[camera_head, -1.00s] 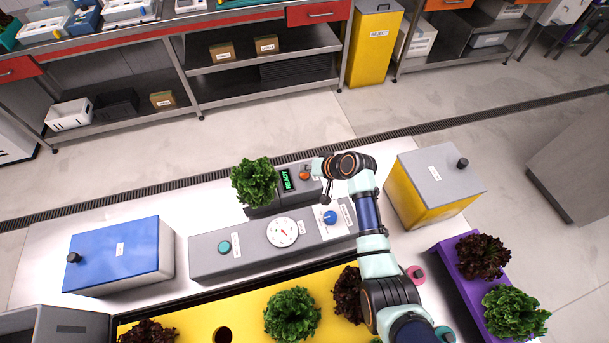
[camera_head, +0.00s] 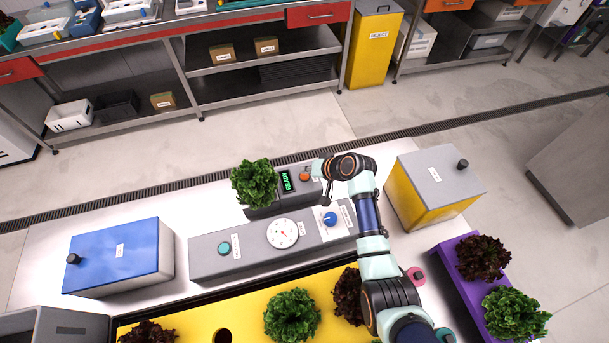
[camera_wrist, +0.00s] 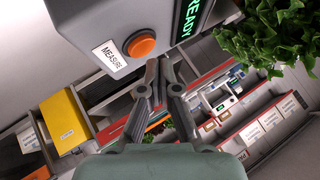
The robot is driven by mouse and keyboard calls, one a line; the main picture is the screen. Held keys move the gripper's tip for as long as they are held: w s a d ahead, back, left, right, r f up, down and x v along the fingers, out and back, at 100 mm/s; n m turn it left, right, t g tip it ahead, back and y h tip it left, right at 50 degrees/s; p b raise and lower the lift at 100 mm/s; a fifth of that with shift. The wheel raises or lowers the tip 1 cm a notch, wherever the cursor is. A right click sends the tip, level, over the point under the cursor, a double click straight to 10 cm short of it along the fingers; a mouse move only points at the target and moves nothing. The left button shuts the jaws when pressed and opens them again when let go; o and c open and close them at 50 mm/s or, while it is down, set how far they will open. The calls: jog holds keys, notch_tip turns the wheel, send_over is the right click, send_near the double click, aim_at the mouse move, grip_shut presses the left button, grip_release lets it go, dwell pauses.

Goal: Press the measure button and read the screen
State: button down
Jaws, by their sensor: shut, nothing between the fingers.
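The measuring device (camera_head: 263,211) is a grey box with a dark screen (camera_head: 287,181) showing green text and an orange button (camera_head: 305,176). In the wrist view the screen (camera_wrist: 190,18) reads READY, and the orange button (camera_wrist: 141,46) sits beside a white MEASURE label (camera_wrist: 110,56). A green lettuce (camera_head: 254,183) sits on the device at the left; it also shows in the wrist view (camera_wrist: 272,32). My gripper (camera_wrist: 163,66) is shut and empty, its fingertips close to the button in the picture. I cannot tell whether they touch it.
A grey panel with a dial (camera_head: 282,232), a blue knob and a teal button stands in front. A blue-lidded box (camera_head: 115,255) is at the left, a yellow box with a grey lid (camera_head: 436,178) at the right. A yellow tray (camera_head: 180,327) and purple tray (camera_head: 456,267) hold lettuces.

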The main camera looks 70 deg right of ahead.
aim_at(306, 176)
jog(key=shift+f, duration=0.15)
jog(key=shift+f+b, duration=0.25)
jog(key=shift+b, duration=0.05)
jog(key=shift+f+b, duration=0.3)
jog(key=shift+f, duration=0.2)
dwell(0.5)
jog(key=shift+r, duration=0.1)
jog(key=shift+r+p, duration=0.75)
jog(key=shift+r, duration=0.05)
notch_tip(306, 176, up, 5)
jog(key=p, duration=0.4)
jog(key=shift+r+p, duration=0.1)
jog(key=shift+p, duration=0.2)
